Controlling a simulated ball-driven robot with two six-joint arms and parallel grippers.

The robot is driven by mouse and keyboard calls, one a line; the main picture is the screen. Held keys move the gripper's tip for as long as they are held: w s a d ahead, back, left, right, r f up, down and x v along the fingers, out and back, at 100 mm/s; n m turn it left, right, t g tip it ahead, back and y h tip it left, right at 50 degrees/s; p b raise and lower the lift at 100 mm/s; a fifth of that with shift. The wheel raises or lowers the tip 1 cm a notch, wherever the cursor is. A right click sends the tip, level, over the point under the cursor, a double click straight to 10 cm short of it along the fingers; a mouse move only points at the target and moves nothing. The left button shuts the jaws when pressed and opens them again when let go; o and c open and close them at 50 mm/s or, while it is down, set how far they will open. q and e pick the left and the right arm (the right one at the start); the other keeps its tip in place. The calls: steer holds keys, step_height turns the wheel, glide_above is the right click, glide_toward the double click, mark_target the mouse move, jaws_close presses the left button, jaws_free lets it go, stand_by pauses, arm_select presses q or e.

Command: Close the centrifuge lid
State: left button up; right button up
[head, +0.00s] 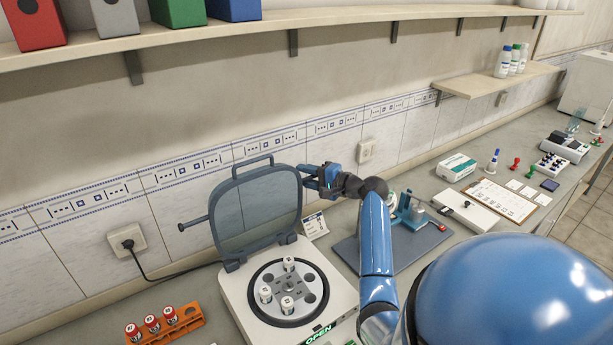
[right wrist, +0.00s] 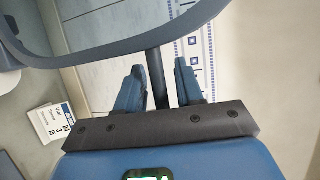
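The centrifuge (head: 236,287) stands on the bench at the lower middle of the head view. Its grey see-through lid (head: 257,208) is open and stands upright, with a side bar at its left and a handle on top. My right gripper (head: 318,174) is at the lid's right edge. In the right wrist view the lid's frame (right wrist: 110,55) runs across the top, and a dark side bar (right wrist: 157,78) reaches between my right gripper's fingers (right wrist: 159,85). The fingers are apart, with a visible gap beside the bar. My left gripper is not in view.
White-capped tubes (head: 288,264) sit in the rotor. An orange tube rack (head: 187,322) is left of the centrifuge. A blue stand (head: 411,212) on a grey base is to the right. A shelf (head: 340,18) runs along the wall above.

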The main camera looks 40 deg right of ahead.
jaws_close()
steer(key=shift+s, duration=0.1)
